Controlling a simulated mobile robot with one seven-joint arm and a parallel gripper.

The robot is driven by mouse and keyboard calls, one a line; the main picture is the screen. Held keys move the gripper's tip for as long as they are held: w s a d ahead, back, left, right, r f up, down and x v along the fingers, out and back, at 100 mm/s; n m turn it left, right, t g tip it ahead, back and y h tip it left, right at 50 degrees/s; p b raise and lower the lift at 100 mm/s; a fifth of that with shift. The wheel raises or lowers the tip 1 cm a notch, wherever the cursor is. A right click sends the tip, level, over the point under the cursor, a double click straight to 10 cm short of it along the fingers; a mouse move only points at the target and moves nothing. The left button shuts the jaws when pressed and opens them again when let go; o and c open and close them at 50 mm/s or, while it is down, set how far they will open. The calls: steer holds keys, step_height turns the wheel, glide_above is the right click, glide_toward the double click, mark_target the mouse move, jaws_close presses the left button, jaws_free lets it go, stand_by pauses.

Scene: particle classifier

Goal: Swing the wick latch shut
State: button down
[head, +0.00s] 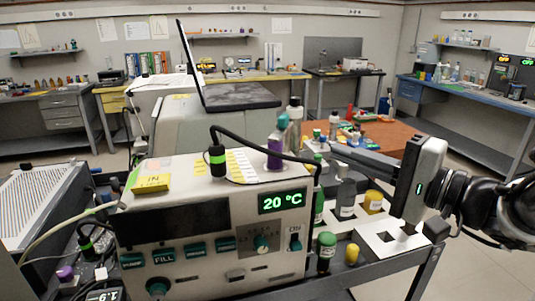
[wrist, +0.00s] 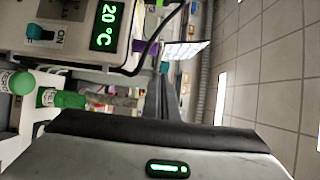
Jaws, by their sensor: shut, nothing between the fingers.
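My gripper (head: 337,150) is shut and empty, pointing left beside the right end of a beige machine (head: 205,265). Its shut fingers (wrist: 162,85) also show in the wrist view. The machine has a green "20 °C" display (head: 282,201), a row of dark green buttons and a knob labelled ON. The display also shows in the wrist view (wrist: 107,26). I cannot make out a wick latch for certain in either view. A black cylinder with a green band (head: 217,160) stands on the machine's top, and a black hose arches from it to the right end.
Bottles, including a green-capped one (head: 326,252) and a yellow-capped one (head: 352,254), stand close right of the machine, below my gripper. A purple bottle with a teal cap (head: 276,150) stands at its back. A white holed rack (head: 395,245) lies under my gripper.

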steer(key=v, duration=0.7)
